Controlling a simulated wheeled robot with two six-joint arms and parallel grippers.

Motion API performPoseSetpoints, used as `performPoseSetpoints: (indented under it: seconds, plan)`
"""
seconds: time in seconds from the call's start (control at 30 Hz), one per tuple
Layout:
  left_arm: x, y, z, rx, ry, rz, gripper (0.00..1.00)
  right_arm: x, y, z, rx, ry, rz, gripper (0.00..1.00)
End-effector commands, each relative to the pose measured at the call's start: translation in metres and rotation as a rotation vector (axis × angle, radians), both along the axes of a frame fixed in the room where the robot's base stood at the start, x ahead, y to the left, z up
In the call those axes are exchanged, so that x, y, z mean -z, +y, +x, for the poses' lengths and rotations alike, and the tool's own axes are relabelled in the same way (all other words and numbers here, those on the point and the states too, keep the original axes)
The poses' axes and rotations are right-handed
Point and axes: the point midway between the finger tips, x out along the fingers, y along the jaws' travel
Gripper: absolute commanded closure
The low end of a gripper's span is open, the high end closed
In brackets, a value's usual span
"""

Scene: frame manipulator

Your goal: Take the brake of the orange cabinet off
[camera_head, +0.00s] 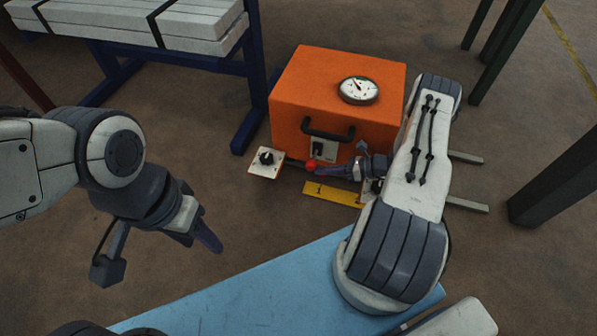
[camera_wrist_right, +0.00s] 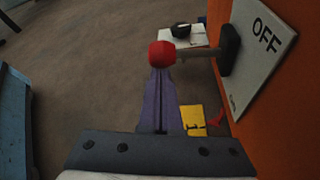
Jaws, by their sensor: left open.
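The orange cabinet (camera_head: 335,88) stands on the floor past the blue surface, with a round gauge on top and a dark handle on its front. A white plate marked OFF (camera_wrist_right: 262,45) is on its front; it also shows in the head view (camera_head: 331,151). A lever with a red ball (camera_wrist_right: 162,54) sticks out from that plate; the ball shows in the head view (camera_head: 311,164). My right gripper (camera_wrist_right: 161,75) has its purple fingers together, with the tips at the ball; contact is unclear. My left gripper (camera_head: 207,238) is open and empty, away from the cabinet.
A white plate with a black knob (camera_head: 266,159) lies left of the cabinet. A yellow numbered plate (camera_head: 333,194) is in front. A blue-legged rack with pale bars (camera_head: 150,20) stands behind left. A dark post (camera_head: 560,180) is at right.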

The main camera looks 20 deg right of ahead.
Motion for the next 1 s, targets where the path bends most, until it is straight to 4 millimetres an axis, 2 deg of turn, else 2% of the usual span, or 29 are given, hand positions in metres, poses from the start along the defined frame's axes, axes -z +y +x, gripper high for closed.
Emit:
performPoseSetpoints:
  seconds: [0.1, 0.3, 0.67, 1.0]
  plan:
    - [-0.006, 0.000, 0.000, 0.000, 0.000, 0.000, 0.50, -0.011, -0.006, -0.001, 0.007, 0.071, 0.066, 1.00]
    - [-0.014, 0.000, 0.000, 0.000, 0.000, 0.000, 0.50, -0.023, 0.000, 0.004, -0.003, 0.104, 0.096, 1.00]
    - [-0.015, 0.000, 0.000, 0.000, 0.000, 0.000, 0.50, -0.024, 0.003, 0.006, -0.007, 0.104, 0.095, 1.00]
    - [-0.027, 0.000, 0.000, 0.000, 0.000, 0.000, 0.50, -0.039, 0.003, 0.006, -0.008, 0.102, 0.097, 1.00]
